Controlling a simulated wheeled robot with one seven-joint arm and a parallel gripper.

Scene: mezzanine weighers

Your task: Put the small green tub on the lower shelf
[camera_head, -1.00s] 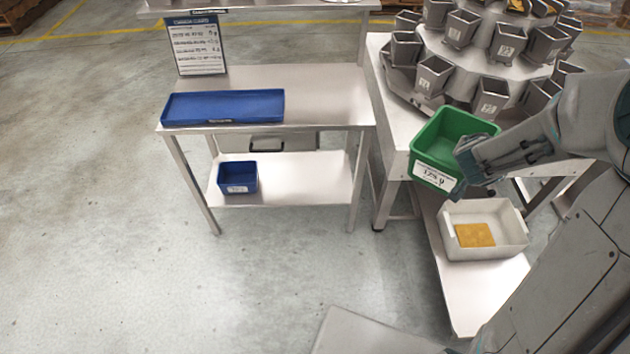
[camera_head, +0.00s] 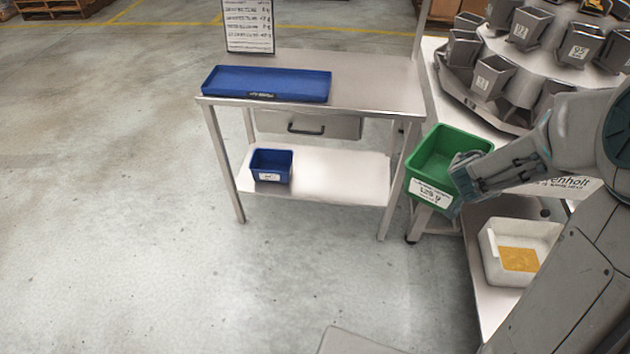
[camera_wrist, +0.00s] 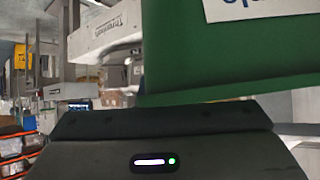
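The small green tub (camera_head: 421,170) has a white weight label on its front and is held in the air, slightly tilted, to the right of the steel table. My gripper (camera_head: 462,178) is shut on its right side. In the wrist view the green tub (camera_wrist: 230,50) fills the upper right, close against the gripper; the fingertips are hidden there. The lower shelf (camera_head: 340,178) of the steel table is left of the tub. A small blue tub (camera_head: 271,166) stands at its left end; the shelf's middle and right are bare.
A long blue tray (camera_head: 266,84) lies on the tabletop (camera_head: 375,82), above the lower shelf. The table's front right leg (camera_head: 396,180) is close to the green tub. A white bin (camera_head: 505,240) with yellow contents sits on a low shelf at right. The floor in front is clear.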

